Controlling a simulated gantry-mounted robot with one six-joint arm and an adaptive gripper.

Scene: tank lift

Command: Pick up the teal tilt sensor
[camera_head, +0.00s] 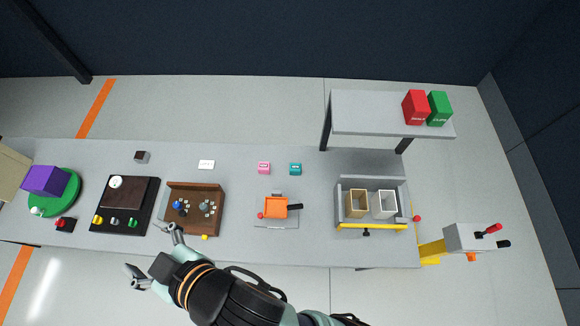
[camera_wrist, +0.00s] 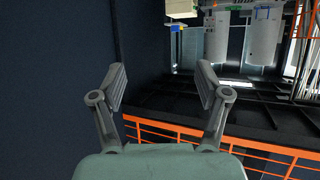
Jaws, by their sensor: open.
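The teal tilt sensor (camera_head: 295,169) is a small teal block. It stands on the grey bench in the head view, just right of a similar pink block (camera_head: 264,168). My gripper (camera_head: 153,254) is open at the front edge of the bench, well to the left of the teal sensor and nearer the camera's lower side. In the wrist view my gripper (camera_wrist: 160,88) shows two spread fingers with nothing between them. The wrist camera faces away from the bench, so the sensor is not in that view.
On the grey bench (camera_head: 240,155) are a wooden tray (camera_head: 219,190) with small parts, a black panel (camera_head: 142,187), an orange fixture (camera_head: 276,207) and a grey bin (camera_head: 372,184) with two boxes. A raised shelf (camera_head: 370,112) holds red and green boxes. Bench space around the teal sensor is clear.

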